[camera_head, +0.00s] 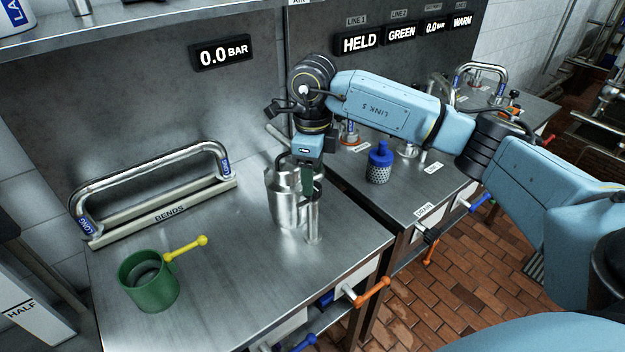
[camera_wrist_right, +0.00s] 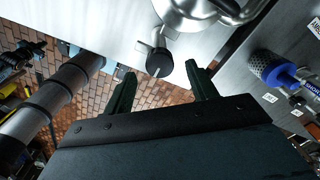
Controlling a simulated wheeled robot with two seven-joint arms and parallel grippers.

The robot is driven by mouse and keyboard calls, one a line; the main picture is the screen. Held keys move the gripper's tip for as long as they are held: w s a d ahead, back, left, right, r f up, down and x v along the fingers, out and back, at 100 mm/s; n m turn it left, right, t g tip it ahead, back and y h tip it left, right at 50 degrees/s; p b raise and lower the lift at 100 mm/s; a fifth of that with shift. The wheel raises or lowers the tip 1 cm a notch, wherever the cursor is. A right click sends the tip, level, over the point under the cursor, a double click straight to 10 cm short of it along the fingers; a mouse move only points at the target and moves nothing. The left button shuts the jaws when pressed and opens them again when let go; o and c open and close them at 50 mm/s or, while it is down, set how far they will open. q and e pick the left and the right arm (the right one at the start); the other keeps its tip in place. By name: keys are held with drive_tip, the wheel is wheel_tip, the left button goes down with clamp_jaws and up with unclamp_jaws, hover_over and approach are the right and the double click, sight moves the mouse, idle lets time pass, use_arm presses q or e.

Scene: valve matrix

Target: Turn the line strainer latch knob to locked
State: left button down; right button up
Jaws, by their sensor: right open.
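My right gripper (camera_head: 308,193) points down beside a shiny metal housing (camera_head: 281,198) on the steel bench. A short metal post (camera_head: 312,225) stands just right of the housing, below the fingers. In the right wrist view the right gripper (camera_wrist_right: 162,88) is open. A dark round knob (camera_wrist_right: 158,63) with a thin pale line on its face shows between and beyond the fingertips. It sits on a metal stem beside the housing (camera_wrist_right: 195,8); it looks like the latch knob. I cannot tell its locked position. No contact with the fingers is visible. My left gripper is not in view.
A blue-capped mesh strainer (camera_head: 379,165) stands on the right bench, also in the wrist view (camera_wrist_right: 268,66). A green cup (camera_head: 150,285) with a yellow handle and a bends rack (camera_head: 165,211) are on the left bench. Orange handle (camera_head: 373,291) juts from the front edge.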

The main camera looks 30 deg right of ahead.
drive_tip(key=shift+f, duration=1.35)
drive_tip(key=shift+c, duration=0.5)
drive_tip(key=c, duration=0.9)
